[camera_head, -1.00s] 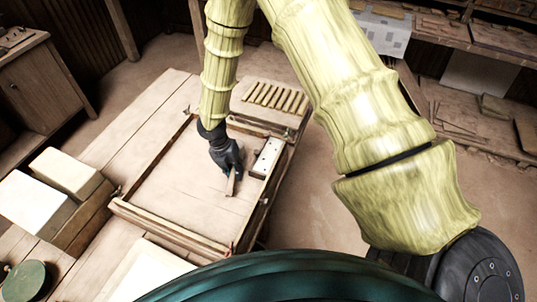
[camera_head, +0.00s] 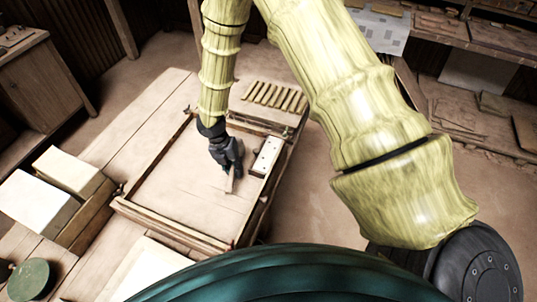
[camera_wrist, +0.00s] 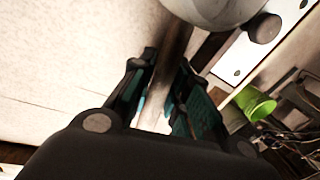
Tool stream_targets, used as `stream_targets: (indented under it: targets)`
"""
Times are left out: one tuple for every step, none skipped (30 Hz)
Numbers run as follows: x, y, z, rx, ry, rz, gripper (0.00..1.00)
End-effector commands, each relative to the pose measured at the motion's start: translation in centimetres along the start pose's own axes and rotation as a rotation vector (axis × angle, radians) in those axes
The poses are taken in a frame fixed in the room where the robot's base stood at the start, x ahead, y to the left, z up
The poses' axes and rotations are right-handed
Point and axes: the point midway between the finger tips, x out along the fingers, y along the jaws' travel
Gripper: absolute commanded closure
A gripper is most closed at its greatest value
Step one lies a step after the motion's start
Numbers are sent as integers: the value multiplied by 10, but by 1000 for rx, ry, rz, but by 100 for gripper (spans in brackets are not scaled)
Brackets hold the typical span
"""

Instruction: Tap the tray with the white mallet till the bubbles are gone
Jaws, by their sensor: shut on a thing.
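The tray (camera_head: 172,228) is a wooden frame with a flat, pale inside, on the plank table. My gripper (camera_head: 229,168) is over the right part of the tray. In the wrist view my gripper (camera_wrist: 160,95) is shut on the mallet's brown wooden handle (camera_wrist: 174,45). The mallet's rounded whitish head (camera_wrist: 212,8) shows at the top of that view. In the head view a short piece of the handle (camera_head: 230,184) shows below the fingers; the head cannot be made out there. I cannot make out any bubbles or whether the mallet touches the tray.
A white strip with dark dots (camera_head: 266,155) lies along the tray's right side. Several wooden sticks (camera_head: 275,97) lie behind it. Pale blocks (camera_head: 38,201) stand at the left of the table. A green cup (camera_wrist: 254,103) shows in the wrist view. The tray's left inside is clear.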

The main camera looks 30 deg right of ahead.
Motion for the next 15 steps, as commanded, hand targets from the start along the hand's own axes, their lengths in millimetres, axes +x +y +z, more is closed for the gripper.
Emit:
stream_targets:
  targets:
    - [18,3,-1,-1,0,-2,100]
    - [24,4,0,-1,0,-2,100]
    - [31,6,0,0,0,-1,100]
    - [36,7,0,0,0,-1,100]
    - [39,7,0,0,0,-1,100]
    - [42,7,0,1,1,-2,100]
    - [43,6,0,1,2,-3,100]
    - [43,5,-1,1,3,-4,100]
    - [43,4,-1,1,4,-6,100]
    - [44,4,-2,1,4,-6,100]
    - [44,3,-2,1,5,-7,100]
    - [45,3,-2,2,5,-7,100]
    - [45,2,-2,2,5,-8,100]
    - [45,2,-2,2,6,-8,100]
    - [45,1,-2,2,5,-9,100]
